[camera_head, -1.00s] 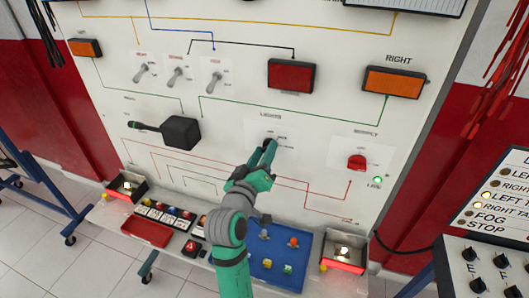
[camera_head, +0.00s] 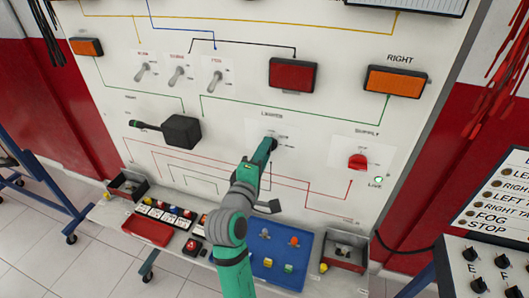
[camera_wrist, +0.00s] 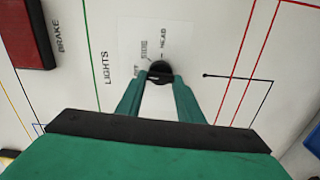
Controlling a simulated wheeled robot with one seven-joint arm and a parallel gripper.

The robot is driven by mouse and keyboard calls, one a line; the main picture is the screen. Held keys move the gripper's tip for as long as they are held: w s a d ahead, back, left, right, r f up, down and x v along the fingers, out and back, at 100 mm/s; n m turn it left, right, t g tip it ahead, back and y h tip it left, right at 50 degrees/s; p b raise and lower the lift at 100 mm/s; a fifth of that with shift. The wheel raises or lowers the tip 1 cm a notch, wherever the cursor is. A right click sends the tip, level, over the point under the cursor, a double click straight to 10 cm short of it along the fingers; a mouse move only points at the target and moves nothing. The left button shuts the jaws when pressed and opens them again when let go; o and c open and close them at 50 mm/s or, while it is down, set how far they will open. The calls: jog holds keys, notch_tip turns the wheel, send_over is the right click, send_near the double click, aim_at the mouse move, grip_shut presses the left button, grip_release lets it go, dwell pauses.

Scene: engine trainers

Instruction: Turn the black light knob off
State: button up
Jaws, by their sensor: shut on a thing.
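The black light knob (camera_wrist: 160,67) sits on a white plate marked LIGHTS, with OFF, SIDE and HEAD around it. In the wrist view it is between the tips of my green gripper (camera_wrist: 161,78), which is shut on it. In the head view my gripper (camera_head: 268,149) reaches up to the panel and covers most of the knob. The fingers hide part of the knob, so I cannot tell its exact pointing.
Toggle switches (camera_head: 178,77), a red lamp (camera_head: 292,75) and a black lever box (camera_head: 181,132) are on the panel above. A red supply knob (camera_head: 357,162) is to the right. A blue tray (camera_head: 277,265) with small parts lies below on the shelf.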

jog(key=shift+f+n, duration=0.1)
jog(key=shift+n, duration=0.4)
jog(key=o, duration=1.1)
jog(key=shift+c, duration=0.2)
jog(key=shift+s, duration=0.1)
jog(key=v, duration=1)
jog(key=shift+s, duration=0.3)
jog(key=shift+a, duration=0.1)
